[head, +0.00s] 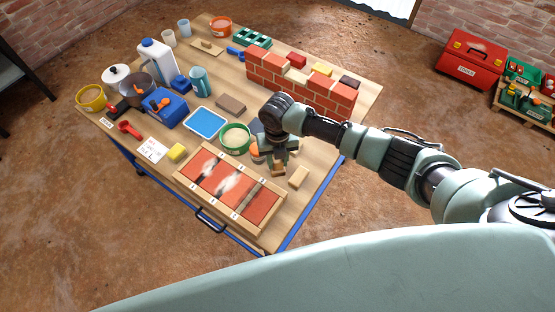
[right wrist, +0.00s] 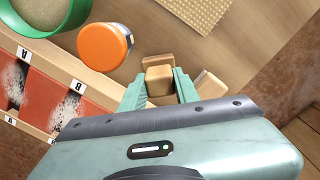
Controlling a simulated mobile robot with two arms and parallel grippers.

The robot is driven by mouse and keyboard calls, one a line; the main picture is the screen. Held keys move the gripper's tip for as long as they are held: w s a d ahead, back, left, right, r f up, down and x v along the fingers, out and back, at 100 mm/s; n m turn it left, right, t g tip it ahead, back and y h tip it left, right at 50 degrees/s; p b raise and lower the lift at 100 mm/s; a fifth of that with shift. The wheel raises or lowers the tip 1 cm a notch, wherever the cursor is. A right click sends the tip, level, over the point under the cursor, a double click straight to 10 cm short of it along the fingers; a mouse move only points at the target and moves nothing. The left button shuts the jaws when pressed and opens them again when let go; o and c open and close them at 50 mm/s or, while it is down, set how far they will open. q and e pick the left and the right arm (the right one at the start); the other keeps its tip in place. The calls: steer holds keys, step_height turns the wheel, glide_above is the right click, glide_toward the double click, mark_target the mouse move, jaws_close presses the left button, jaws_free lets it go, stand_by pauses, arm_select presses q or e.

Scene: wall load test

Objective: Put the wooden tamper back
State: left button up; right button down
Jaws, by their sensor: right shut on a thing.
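My right gripper (head: 278,170) is low over the front right part of the table, beside the wooden frame. In the right wrist view its two fingers (right wrist: 160,88) are closed on a small block-shaped wooden piece, which I take for the wooden tamper (right wrist: 159,77). Its lower part is hidden, so I cannot tell whether it touches the table. A separate pale wooden block (head: 299,177) lies just right of the gripper; it also shows in the right wrist view (right wrist: 208,88). My left gripper is not in view.
The wooden frame (head: 262,233) with lettered brick panels lies at the front. A green-rimmed round container (head: 235,137) and an orange-lidded jar (right wrist: 103,45) stand close left of the gripper. A small brick wall (head: 300,90) stands behind. The table's right edge is near.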

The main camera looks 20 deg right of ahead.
steer(key=shift+f, duration=0.25)
steer(key=c, duration=1.1)
jaws_free()
steer(key=shift+r, duration=0.1)
steer(key=shift+o, duration=0.2)
steer(key=shift+r, duration=0.1)
step_height(320, 180, up, 12)
